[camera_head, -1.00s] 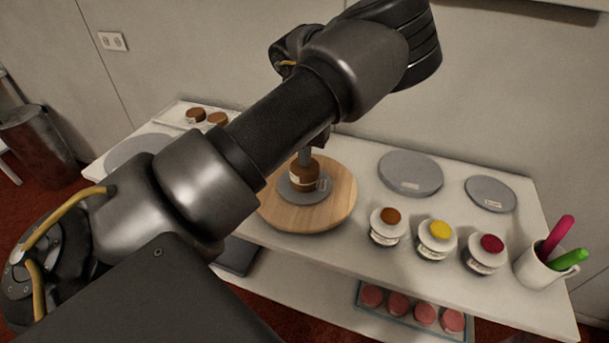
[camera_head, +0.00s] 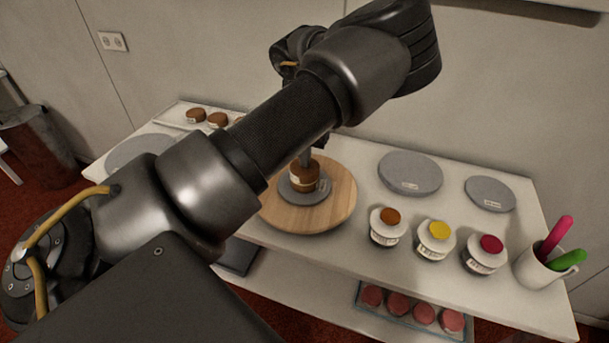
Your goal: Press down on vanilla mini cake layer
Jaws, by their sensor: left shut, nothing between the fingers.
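A small brown layered cake (camera_head: 303,180), with cream showing between its layers, stands on a grey disc (camera_head: 292,195) on the round wooden turntable (camera_head: 340,190). I cannot tell which layer is the vanilla one. My left gripper (camera_head: 306,160) is shut and points down onto the top of the cake. Its fingertips look to be at or on the cake's top, with nothing held between them. My left arm hides most of the gripper and the turntable's far left side. My right gripper is not in view.
Brown cake layers (camera_head: 217,119) sit on a white board at the back left. Grey discs (camera_head: 410,173) lie at the right. Three jars (camera_head: 436,239) and a cup (camera_head: 540,268) with pink and green tools stand at the front right. Pink cakes (camera_head: 397,308) sit on a lower shelf.

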